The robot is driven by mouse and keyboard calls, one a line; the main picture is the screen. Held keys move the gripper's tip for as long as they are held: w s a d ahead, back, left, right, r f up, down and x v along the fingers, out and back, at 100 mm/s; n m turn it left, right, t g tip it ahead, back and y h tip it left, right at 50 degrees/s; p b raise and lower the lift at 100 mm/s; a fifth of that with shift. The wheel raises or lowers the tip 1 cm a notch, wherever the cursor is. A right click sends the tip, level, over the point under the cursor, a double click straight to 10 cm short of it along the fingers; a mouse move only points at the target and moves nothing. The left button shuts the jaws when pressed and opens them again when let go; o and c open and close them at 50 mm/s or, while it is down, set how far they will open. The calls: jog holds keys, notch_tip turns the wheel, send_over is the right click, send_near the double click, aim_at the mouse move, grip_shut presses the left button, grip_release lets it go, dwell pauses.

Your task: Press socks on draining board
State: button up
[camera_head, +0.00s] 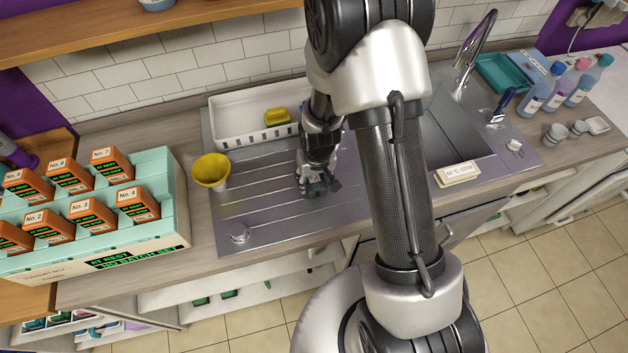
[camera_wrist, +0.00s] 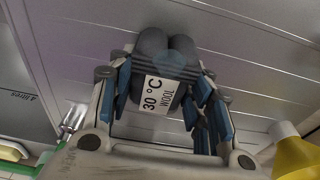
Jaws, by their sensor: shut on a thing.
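The dark grey socks (camera_wrist: 168,62) are a rolled bundle with a white label reading "30 °C WOOL" in the wrist view. My gripper (camera_head: 318,187) is shut on them, its blue-padded fingers (camera_wrist: 163,85) on either side. In the head view the gripper points down at the ribbed metal draining board (camera_head: 262,203), left of the sink. The socks are close to the board; I cannot tell whether they touch it. My gripper mostly hides the socks in the head view.
A yellow funnel-like cup (camera_head: 211,170) stands at the board's left side. A white tray (camera_head: 235,117) holding a yellow item lies behind. A pale green rack of orange boxes (camera_head: 178,215) stands left. The sink basin (camera_head: 450,135) and several bottles are right.

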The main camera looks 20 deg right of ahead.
aim_at(314, 178)
jog(key=shift+f+b, duration=0.45)
jog(key=shift+b, duration=0.1)
dwell(1.1)
jog(key=shift+s+f, duration=0.15)
jog(key=shift+s, duration=0.1)
dwell(1.4)
jog(key=shift+w+r+p, duration=0.2)
jog(key=shift+r+p, duration=1.75)
jog(key=shift+r, duration=1.2)
jog(key=b, duration=0.2)
jog(key=shift+b, duration=0.3)
